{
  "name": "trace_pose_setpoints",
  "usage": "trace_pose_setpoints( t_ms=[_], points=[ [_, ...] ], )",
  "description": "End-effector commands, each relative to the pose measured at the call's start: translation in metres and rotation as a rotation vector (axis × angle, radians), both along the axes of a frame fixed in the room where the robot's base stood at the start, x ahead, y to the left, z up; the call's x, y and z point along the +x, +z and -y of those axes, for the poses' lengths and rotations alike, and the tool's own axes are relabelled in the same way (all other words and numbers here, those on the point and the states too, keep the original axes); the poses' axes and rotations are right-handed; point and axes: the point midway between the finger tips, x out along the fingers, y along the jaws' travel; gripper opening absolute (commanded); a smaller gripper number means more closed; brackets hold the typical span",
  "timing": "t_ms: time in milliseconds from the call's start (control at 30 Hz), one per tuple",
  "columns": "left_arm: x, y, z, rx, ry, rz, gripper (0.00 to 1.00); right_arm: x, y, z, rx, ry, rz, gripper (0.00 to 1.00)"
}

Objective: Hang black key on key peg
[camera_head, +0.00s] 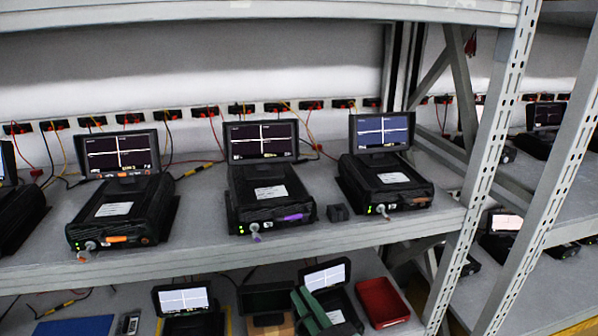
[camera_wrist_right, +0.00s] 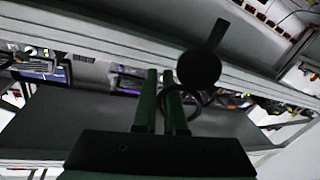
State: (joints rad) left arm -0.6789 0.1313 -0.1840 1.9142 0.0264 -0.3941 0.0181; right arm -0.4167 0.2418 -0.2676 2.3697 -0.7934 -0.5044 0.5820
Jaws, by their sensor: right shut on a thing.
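My right gripper (camera_head: 309,309) shows as green fingers low in the head view, by the lower shelf. In the right wrist view its two green fingers (camera_wrist_right: 160,102) are close together, shut on the black key (camera_wrist_right: 199,69). The key has a round dark head and a straight bar pointing up and right; a dark loop shows by the fingertips. I cannot make out the key in the head view. I cannot identify the key peg in either view. My left gripper is not in view.
Several black devices with screens stand on the upper shelf (camera_head: 290,243), some with keys at the front. A small black block (camera_head: 338,212) sits between two devices. Below are a red tray (camera_head: 382,303) and a blue mat (camera_head: 72,327). A perforated grey post (camera_head: 487,160) rises right.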

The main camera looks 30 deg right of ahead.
Motion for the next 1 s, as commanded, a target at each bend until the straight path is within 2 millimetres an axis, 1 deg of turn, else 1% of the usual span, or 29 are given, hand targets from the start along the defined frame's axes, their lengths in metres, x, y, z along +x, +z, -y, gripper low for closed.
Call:
trace_pose_setpoints(
  t_ms=[167, 300, 500, 667, 767, 900, 1000],
  points=[
    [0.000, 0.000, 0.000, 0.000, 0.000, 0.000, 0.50, 0.019, 0.027, 0.013, 0.002, -0.068, 0.013, 0.00],
    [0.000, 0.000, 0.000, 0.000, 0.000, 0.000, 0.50, 0.039, 0.061, 0.031, 0.005, -0.160, 0.015, 0.00],
    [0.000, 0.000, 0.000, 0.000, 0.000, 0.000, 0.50, 0.059, 0.109, 0.053, 0.005, -0.273, 0.013, 0.00],
    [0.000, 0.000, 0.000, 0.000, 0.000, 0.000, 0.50, 0.067, 0.147, 0.065, 0.004, -0.341, 0.012, 0.00],
    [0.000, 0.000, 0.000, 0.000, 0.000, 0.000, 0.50, 0.069, 0.173, 0.072, 0.003, -0.378, 0.011, 0.00],
    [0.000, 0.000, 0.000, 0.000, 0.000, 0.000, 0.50, 0.068, 0.209, 0.078, 0.003, -0.413, 0.010, 0.00],
    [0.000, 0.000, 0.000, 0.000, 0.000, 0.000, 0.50, 0.065, 0.230, 0.079, 0.002, -0.424, 0.009, 0.00]
  ],
)
